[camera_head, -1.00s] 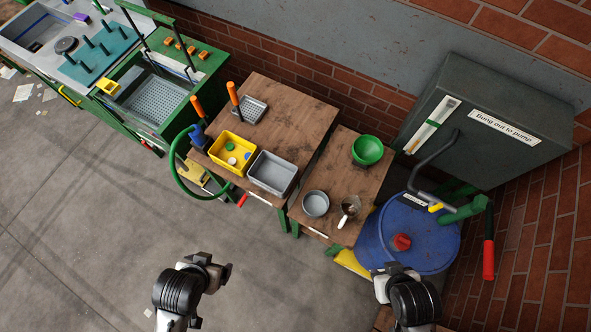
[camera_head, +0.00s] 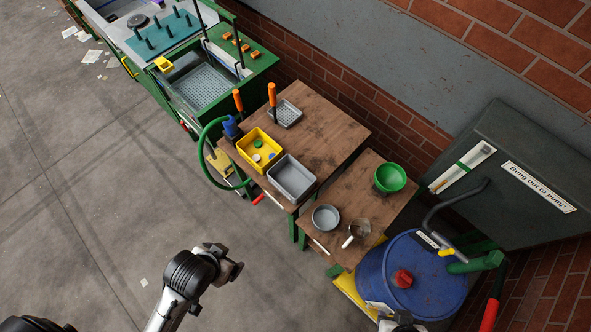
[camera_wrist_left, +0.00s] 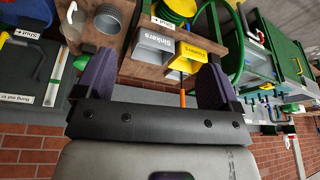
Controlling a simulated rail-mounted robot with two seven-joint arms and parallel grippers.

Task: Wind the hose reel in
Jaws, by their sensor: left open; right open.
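A green hose (camera_head: 208,160) hangs in a loop at the left end of the wooden table, beside a blue fitting (camera_head: 232,128). The loop also shows in the left wrist view (camera_wrist_left: 236,50).
The table holds a yellow bin (camera_head: 244,145) and a grey bin (camera_head: 292,190). A lower table has a green bowl (camera_head: 390,178) and a grey pan (camera_head: 326,218). Right of it stand a blue drum (camera_head: 395,290) and a dark cabinet (camera_head: 500,200).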

